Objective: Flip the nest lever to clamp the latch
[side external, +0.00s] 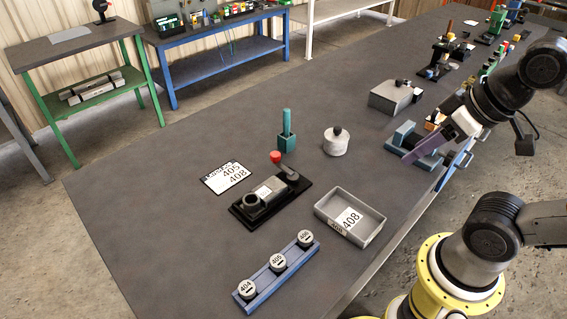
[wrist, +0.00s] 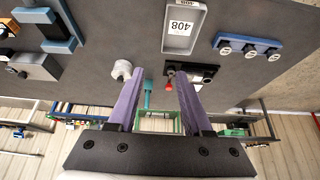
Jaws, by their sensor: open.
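The nest (side external: 262,200) is a grey fixture with a round open cup on a black base plate, in the middle of the table. Its lever has a red knob (side external: 275,157) that stands up at the far end of the nest. In the wrist view the nest (wrist: 207,75) and the red knob (wrist: 169,87) show near my right-hand finger, which partly covers them. My gripper (wrist: 160,73) has purple fingers, spread wide with nothing between them. In the side view my gripper (side external: 408,160) is well to the right of the nest, above the table. The latch cannot be made out.
A grey tray (side external: 375,234) labelled 408 stands right of the nest. A blue rack (side external: 262,288) with numbered round parts is in front. A teal post (side external: 286,140), a whitish knobbed cylinder (side external: 336,146) and a label card (side external: 226,177) lie around it. A blue fixture (side external: 428,160) sits near my gripper.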

